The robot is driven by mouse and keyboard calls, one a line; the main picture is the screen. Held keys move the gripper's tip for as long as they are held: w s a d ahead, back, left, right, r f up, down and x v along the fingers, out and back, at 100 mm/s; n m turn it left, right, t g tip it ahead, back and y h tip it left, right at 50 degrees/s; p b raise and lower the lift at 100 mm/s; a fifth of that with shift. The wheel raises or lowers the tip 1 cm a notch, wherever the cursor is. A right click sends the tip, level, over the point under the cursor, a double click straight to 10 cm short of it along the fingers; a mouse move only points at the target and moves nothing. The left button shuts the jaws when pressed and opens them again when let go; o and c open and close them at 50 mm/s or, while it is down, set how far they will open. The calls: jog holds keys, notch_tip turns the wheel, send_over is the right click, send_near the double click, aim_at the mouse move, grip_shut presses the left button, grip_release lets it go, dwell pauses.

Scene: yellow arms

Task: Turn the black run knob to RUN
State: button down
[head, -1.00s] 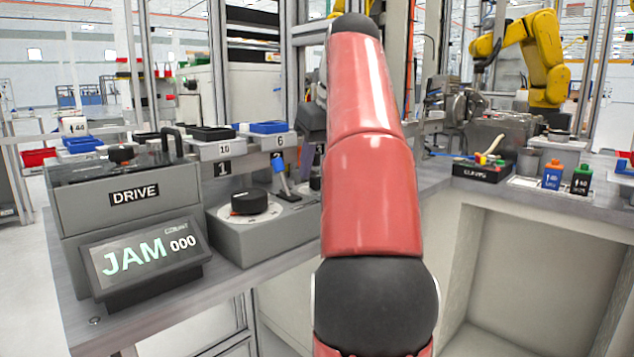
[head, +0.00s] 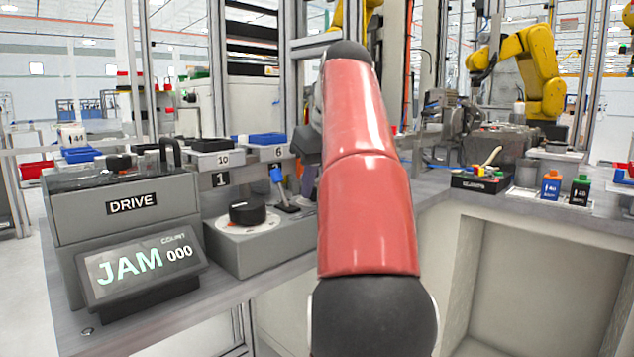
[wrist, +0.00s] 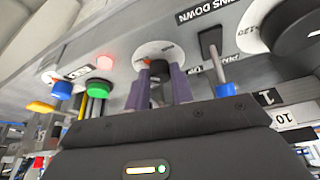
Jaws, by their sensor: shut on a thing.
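The black run knob (wrist: 160,69) sits on a small round white dial (wrist: 146,52) with an orange-red mark, in the wrist view. My gripper (wrist: 161,80) has its two purple-grey fingers on either side of this knob and is shut on it. The fingers hide part of the knob and dial, so I cannot read its setting. In the head view my red arm hides the knob. A display (head: 140,262) below the DRIVE box (head: 125,215) reads JAM 000.
A larger black knob (head: 247,212) on a grey box and a blue-tipped lever (head: 279,180) stand left of my arm. The lever is close beside my fingers in the wrist view (wrist: 220,70).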

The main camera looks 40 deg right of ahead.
jog(key=shift+r, duration=0.1)
jog(key=m, duration=0.1)
jog(key=m+h+p, duration=0.1)
jog(key=m+p, duration=0.1)
jog(key=m, duration=0.1)
jog(key=shift+w+a+r+g, duration=0.1)
jog(key=shift+a+g, duration=0.15)
jog(key=shift+g, duration=0.05)
jog(key=m+h+p, duration=0.1)
jog(key=m+p, duration=0.1)
jog(key=m+g+h+p, duration=0.1)
jog(key=m, duration=0.2)
jog(key=shift+w+p, duration=0.1)
jog(key=shift+p, duration=0.25)
jog(key=m+g, duration=0.1)
jog(key=m, duration=0.1)
jog(key=m+g, duration=0.1)
jog(key=m, duration=0.2)
jog(key=shift+w+a+h+p, duration=0.1)
jog(key=shift+w+h+p, duration=0.1)
jog(key=shift+h+p, duration=0.2)
jog(key=shift+w+m+g, duration=0.1)
jog(key=shift+m+g, duration=0.6)
jog(key=shift+m, duration=1.2)
jog(key=c, duration=1.2)
grip_release()
